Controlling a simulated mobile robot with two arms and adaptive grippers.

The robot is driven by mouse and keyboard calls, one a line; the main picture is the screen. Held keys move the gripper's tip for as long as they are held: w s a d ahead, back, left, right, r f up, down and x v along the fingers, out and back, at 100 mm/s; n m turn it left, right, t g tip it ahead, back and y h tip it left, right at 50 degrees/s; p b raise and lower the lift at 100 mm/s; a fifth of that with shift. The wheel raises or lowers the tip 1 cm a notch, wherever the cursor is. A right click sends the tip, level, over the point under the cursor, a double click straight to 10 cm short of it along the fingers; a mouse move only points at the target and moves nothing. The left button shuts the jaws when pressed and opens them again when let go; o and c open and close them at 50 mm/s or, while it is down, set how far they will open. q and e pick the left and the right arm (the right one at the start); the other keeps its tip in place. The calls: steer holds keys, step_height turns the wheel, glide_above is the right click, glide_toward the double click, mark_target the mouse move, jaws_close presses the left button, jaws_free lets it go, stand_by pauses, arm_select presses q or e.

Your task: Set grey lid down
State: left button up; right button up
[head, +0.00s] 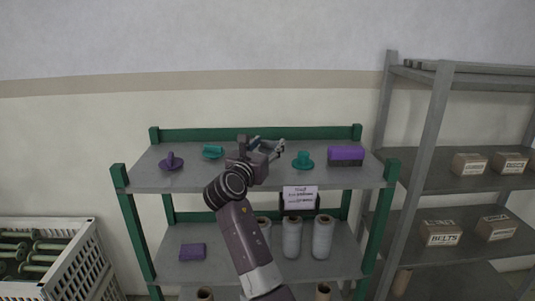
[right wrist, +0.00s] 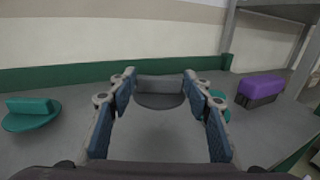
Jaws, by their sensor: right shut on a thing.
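The grey lid (right wrist: 160,98) is a dark grey disc with a lighter raised grip on top. In the right wrist view it is between the fingertips of my right gripper (right wrist: 158,82), which is shut on its grip. The lid is over the green-framed shelf's grey top board (right wrist: 160,135); whether it touches the board I cannot tell. In the head view my right gripper (head: 267,147) is above the middle of the top board and largely hides the lid. My left gripper is not in view.
On the top board, a purple lid (head: 171,163) and a teal lid (head: 213,152) are to the left. Another teal lid (head: 303,161) and a purple block (head: 346,154) are to the right. White spools (head: 292,238) stand below. A grey rack (head: 430,120) stands at right.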

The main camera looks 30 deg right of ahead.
mark_target(267, 151)
step_height(267, 151, down, 3)
steer(key=shift+r, duration=0.1)
steer(key=shift+d+f, duration=0.1)
steer(key=shift+f, duration=0.2)
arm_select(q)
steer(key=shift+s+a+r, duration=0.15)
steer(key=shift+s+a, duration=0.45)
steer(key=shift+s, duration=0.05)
arm_select(e)
steer(key=o, duration=0.8)
steer(key=shift+r, duration=0.1)
arm_select(q)
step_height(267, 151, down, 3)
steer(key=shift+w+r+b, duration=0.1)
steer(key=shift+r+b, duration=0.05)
steer(key=shift+b, duration=1.1)
arm_select(e)
steer(key=v, duration=1.2)
